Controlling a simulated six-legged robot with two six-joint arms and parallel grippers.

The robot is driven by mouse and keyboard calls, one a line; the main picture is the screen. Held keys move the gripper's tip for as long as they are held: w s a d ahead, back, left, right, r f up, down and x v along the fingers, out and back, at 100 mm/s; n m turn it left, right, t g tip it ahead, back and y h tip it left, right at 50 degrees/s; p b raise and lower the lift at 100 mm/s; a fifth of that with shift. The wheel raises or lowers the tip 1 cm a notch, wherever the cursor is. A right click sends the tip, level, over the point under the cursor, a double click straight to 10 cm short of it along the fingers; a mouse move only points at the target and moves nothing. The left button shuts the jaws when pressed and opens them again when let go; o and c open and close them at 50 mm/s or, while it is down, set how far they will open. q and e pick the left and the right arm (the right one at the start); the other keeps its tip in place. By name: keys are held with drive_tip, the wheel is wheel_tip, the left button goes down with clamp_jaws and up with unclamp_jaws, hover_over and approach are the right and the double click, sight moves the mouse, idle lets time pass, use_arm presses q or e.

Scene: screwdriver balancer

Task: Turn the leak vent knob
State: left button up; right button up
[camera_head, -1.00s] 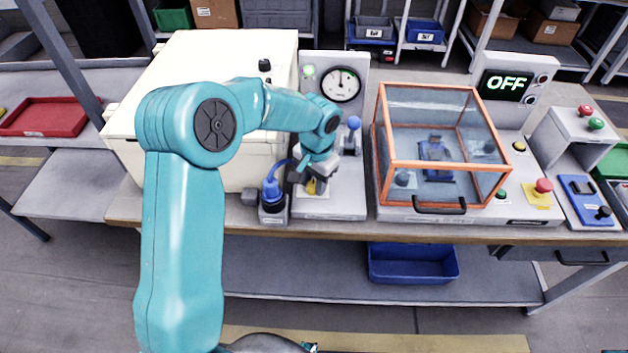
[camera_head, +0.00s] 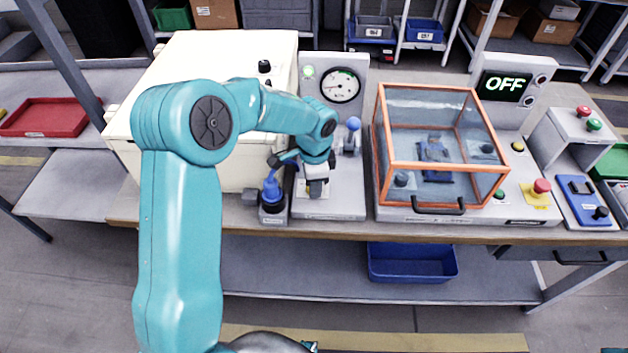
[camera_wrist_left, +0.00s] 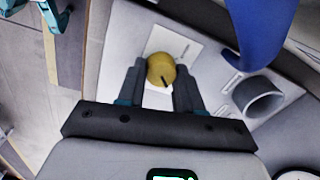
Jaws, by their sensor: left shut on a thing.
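The leak vent knob (camera_wrist_left: 160,68) is a small round brass-yellow knob with a dark mark on its face. It sits on a pale label plate on the grey panel. My left gripper (camera_wrist_left: 161,75) has one dark finger on each side of the knob and is shut on it. In the head view my left gripper (camera_head: 316,188) points down at the front of the gauge panel (camera_head: 345,205) and hides most of the knob. My right gripper is not in view.
A round gauge (camera_head: 341,85) stands behind the gripper. A blue-topped fitting (camera_head: 271,192) is close on the left, and a blue ball-topped lever (camera_head: 353,124) is behind right. An orange-framed clear box (camera_head: 440,185) stands on the right.

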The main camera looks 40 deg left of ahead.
use_arm(q)
drive_tip(key=shift+r, duration=0.15)
idle(0.4)
drive_tip(key=o, duration=1)
drive_tip(key=shift+o, duration=0.2)
wheel_tip(320, 180, up, 16)
drive_tip(key=shift+s+d+r, duration=0.15)
drive_tip(key=shift+s+d, duration=0.1)
drive_tip(key=shift+s, duration=0.05)
drive_tip(key=shift+s, duration=0.1)
